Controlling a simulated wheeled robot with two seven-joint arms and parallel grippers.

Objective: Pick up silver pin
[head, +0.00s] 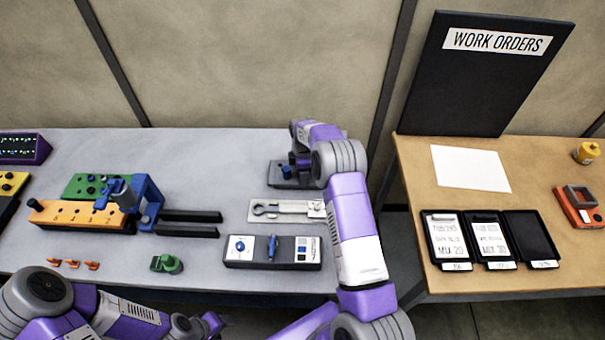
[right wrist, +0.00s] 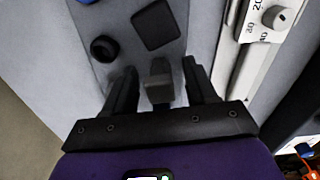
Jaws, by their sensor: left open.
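In the right wrist view a small grey, square-topped pin (right wrist: 159,84) stands on a dark grey fixture (right wrist: 116,22). My right gripper (right wrist: 160,68) is above the fixture, its two dark fingers apart on either side of the pin, with a visible gap at each side. In the head view the same fixture (head: 283,182) sits at the back of the grey table, and my right arm hides the pin there. My left gripper (head: 206,326) is open and low at the front edge of the head view, away from the fixture, only partly visible.
A white gauge tool (head: 285,210) lies just in front of the fixture; its dial shows in the right wrist view (right wrist: 275,17). A dark control box (head: 255,251) is nearer. A blue clamp (head: 148,194) and orange block (head: 75,214) stand left. The table's back middle is clear.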

